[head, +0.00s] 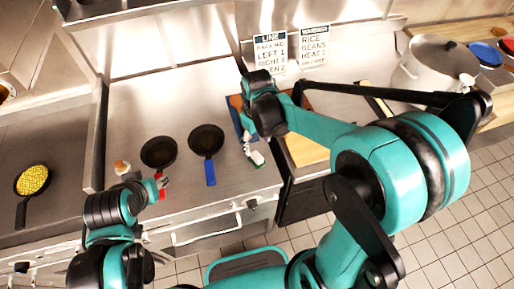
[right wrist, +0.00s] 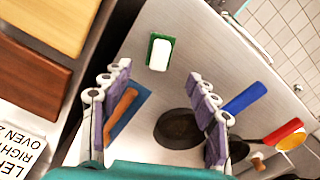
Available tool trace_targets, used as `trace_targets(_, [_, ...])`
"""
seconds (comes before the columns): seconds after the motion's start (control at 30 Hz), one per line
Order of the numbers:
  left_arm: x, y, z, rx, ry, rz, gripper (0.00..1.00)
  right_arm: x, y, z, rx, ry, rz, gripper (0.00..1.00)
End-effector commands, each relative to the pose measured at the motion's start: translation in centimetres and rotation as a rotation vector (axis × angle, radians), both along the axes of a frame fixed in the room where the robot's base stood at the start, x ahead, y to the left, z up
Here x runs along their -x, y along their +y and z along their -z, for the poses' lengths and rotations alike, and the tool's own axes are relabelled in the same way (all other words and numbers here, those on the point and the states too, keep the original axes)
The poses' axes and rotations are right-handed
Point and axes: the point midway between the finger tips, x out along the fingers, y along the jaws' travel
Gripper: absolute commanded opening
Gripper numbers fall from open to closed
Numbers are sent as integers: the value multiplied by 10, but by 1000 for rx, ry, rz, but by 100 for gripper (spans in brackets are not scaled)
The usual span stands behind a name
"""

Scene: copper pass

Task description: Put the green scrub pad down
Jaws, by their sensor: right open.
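The green scrub pad (head: 257,158) lies on the steel counter, right of the blue-handled pan. In the right wrist view the pad (right wrist: 160,53) shows a white block with green along its edge, lying flat. My right gripper (head: 249,143) is close to the pad in the head view. Its fingers (right wrist: 160,84) are spread wide with nothing between them, and the pad lies beyond the fingertips.
Two dark pans stand on the counter, one (head: 206,141) with a blue handle, the other (head: 158,152) to its left. A blue mat (right wrist: 122,123) with a brown wooden item lies near my right gripper. A wooden board (head: 305,150) is to the right.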

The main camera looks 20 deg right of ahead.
Motion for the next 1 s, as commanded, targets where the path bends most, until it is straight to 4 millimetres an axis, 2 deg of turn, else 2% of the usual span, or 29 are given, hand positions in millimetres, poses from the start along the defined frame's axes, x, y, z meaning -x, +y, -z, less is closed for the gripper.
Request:
trace_targets(0.03, [0,0,-4,0,0,0,40,0,0,-10,0,0,0,59])
trace_targets(0.1, [0,0,-6,0,0,0,40,0,0,-19,0,0,0,59])
trace_targets(0.33, [0,0,-7,0,0,0,40,9,-5,-38,-6,-44,30,59])
trace_targets(0.6, [0,0,-7,0,0,0,40,57,-28,-76,-49,-308,214,59])
trace_targets(0.8, [0,0,-7,0,0,0,40,89,-41,-85,-98,-500,343,59])
trace_targets(1.0, [0,0,-7,0,0,0,40,101,-46,-86,-128,-600,405,59])
